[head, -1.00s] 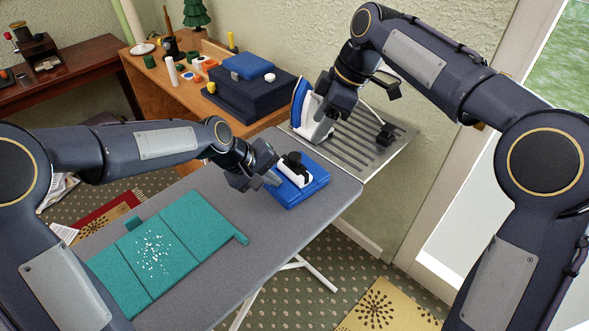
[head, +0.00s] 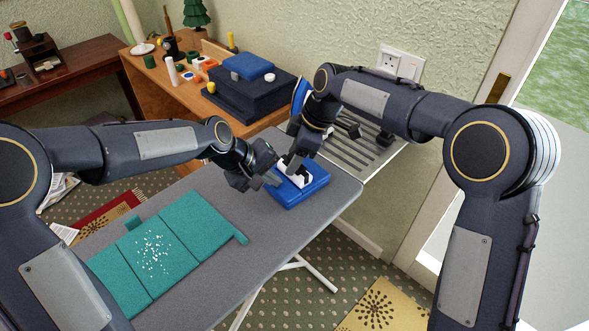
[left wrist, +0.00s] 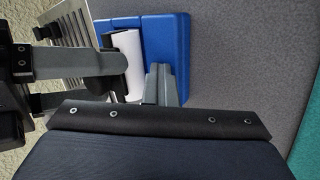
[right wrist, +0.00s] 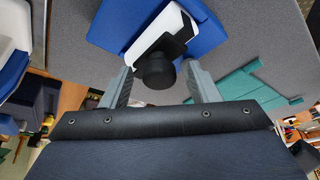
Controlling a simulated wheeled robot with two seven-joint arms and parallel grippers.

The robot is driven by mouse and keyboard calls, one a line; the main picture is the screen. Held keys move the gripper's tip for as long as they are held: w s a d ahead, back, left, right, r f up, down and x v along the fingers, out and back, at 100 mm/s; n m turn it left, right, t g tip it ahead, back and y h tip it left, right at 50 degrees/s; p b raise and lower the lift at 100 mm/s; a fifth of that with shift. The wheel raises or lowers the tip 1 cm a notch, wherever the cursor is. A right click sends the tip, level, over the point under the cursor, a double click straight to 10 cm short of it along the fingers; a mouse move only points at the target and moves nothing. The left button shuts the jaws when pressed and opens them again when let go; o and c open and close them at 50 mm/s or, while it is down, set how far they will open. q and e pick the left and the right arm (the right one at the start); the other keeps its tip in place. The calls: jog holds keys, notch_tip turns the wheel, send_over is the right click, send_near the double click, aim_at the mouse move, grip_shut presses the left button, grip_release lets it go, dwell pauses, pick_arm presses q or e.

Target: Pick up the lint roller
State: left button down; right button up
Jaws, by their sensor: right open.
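The lint roller (head: 303,180) has a white roll and a black handle. It lies on folded blue cloth (head: 310,191) at the ironing board's far right end. In the right wrist view, its dark handle (right wrist: 157,72) points toward me, between the open fingers of my right gripper (right wrist: 160,88). Neither finger visibly presses on it. My right gripper (head: 291,164) partly hides the handle in the head view. My left gripper (left wrist: 163,72) has its fingers together, empty, over the blue cloth's edge beside the white roll (left wrist: 130,62).
The iron (head: 298,95) stands on the slatted metal rest (head: 365,150) behind my right gripper. A teal cloth with white specks (head: 190,225) lies on the grey board (head: 262,240). A wooden desk with clutter (head: 160,95) stands behind.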

jog(key=shift+f, duration=0.1)
jog(key=shift+c, duration=0.2)
jog(key=c, duration=1)
notch_tip(320, 180, up, 10)
jog(key=shift+r, duration=0.1)
jog(key=o, duration=0.3)
jog(key=shift+c, duration=1.2)
